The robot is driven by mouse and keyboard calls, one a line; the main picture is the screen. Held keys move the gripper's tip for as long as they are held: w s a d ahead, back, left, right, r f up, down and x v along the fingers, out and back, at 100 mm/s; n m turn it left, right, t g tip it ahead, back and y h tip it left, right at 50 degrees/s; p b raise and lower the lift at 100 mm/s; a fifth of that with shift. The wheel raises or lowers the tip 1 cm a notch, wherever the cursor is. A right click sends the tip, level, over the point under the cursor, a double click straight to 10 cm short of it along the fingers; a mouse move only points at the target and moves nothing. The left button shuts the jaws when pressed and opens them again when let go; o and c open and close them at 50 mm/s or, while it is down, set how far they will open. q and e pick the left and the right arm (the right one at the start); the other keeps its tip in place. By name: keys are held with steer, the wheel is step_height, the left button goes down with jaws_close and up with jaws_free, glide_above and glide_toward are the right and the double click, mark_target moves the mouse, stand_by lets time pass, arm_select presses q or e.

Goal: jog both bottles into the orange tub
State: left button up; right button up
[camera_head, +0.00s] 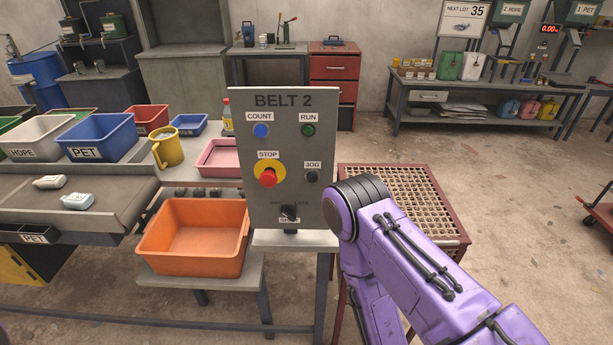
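Two small white bottles lie on the grey belt (120,195) at the left. The farther bottle (48,182) is nearer the left edge. The nearer bottle (77,201) is to its right. The empty orange tub (190,266) stands on a low stand right of and below the belt's end. The BELT 2 panel (240,190) stands upright at centre, with a black JOG button (312,177), red STOP button (268,178), green RUN, blue COUNT and a black selector knob (290,213). My purple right arm fills the lower right. Its gripper is out of view, as is my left gripper.
A red-framed mesh table (390,180) is right of the panel. Open floor lies at the right.

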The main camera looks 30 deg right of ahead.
stand_by(0.4)
jaws_close()
stand_by(0.9)
stand_by(0.6)
